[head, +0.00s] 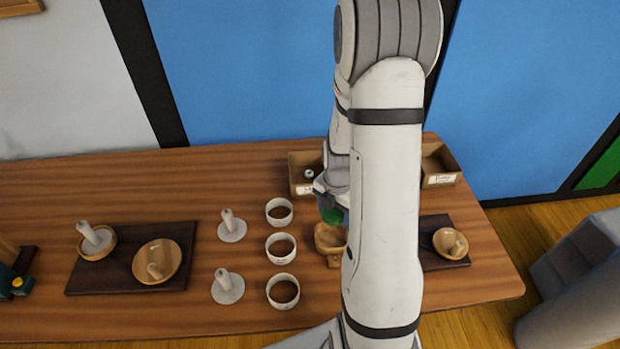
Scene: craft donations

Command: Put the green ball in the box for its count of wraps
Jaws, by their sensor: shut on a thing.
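The green ball (332,215) is partly visible in the head view, beside my arm. My gripper (328,198) is shut on it, just above a small wooden holder (330,240); my arm hides much of the gripper. I cannot tell whether the ball touches the holder, and any wraps on it are too small to make out. A wooden box (304,188) with a white label stands at the back of the table, left of my arm. Another labelled wooden box (440,180) stands to the right. The label writing is unreadable, and my arm hides the space between.
Several white cups (282,287) stand in a column left of the holder. White discs with pegs (228,288) stand farther left. A dark board (117,288) carries wooden dishes (158,245); another board (446,262) lies right of my arm. The table's (190,168) back left is clear.

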